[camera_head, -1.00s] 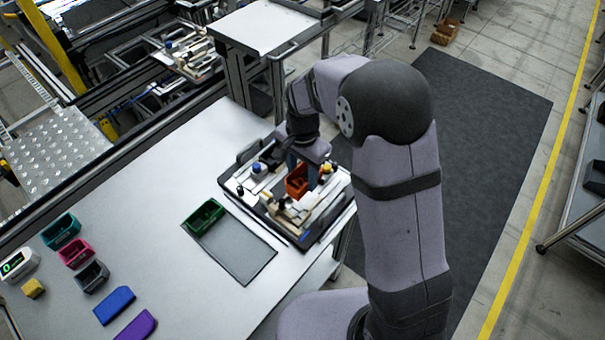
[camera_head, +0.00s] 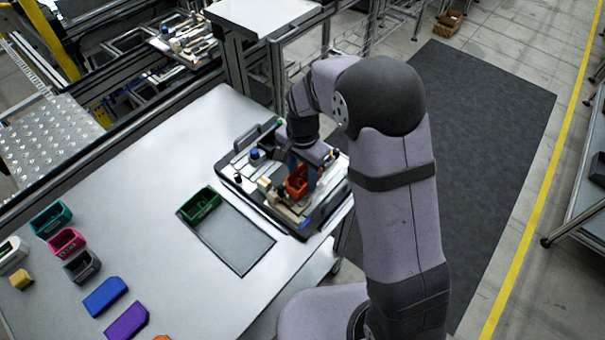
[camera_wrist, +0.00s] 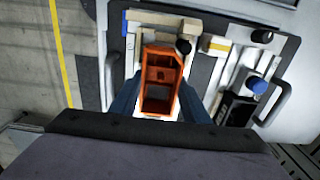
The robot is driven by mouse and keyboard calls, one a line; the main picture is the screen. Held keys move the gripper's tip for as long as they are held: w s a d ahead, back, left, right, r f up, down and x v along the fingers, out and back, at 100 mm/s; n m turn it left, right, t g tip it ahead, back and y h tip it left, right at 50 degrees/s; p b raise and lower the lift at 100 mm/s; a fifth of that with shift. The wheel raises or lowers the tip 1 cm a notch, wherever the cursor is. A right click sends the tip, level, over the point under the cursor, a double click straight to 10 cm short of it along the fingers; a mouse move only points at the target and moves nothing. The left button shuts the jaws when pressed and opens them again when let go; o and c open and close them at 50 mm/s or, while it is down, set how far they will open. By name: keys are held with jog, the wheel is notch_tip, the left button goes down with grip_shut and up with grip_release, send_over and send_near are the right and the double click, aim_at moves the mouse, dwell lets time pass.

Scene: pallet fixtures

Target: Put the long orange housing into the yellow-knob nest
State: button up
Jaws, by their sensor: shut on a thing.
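The orange housing (camera_head: 296,187) is between the fingers of my gripper (camera_head: 303,172), over the fixture pallet (camera_head: 232,180). In the wrist view the housing (camera_wrist: 161,62) is an open-topped box with its long side running away from me, and a finger of my gripper (camera_wrist: 160,98) is on each side of it. A yellow-marked part (camera_wrist: 216,44) is to the right; I cannot make out a yellow knob for certain.
A blue knob (camera_wrist: 257,86) stands further right on the pallet. A green bin (camera_head: 199,204) sits on a grey mat (camera_head: 236,240) left of the pallet. Teal (camera_head: 50,219), pink (camera_head: 66,241), blue (camera_head: 105,296) and purple (camera_head: 126,321) housings lie at the table's left.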

jog(key=shift+f+b, duration=0.45)
jog(key=shift+f, duration=0.3)
jog(key=o, duration=1.2)
jog(key=shift+r+b, duration=0.95)
jog(key=shift+r, duration=2.75)
jog(key=s+d+f+n, duration=0.1)
jog(key=s+d+n, duration=0.3)
jog(key=s, duration=0.5)
jog(key=s+d+f+n, duration=0.2)
jog(key=s+d+n, duration=0.3)
jog(key=s, duration=0.4)
jog(key=shift+s+d, duration=0.35)
jog(key=shift+d, duration=0.2)
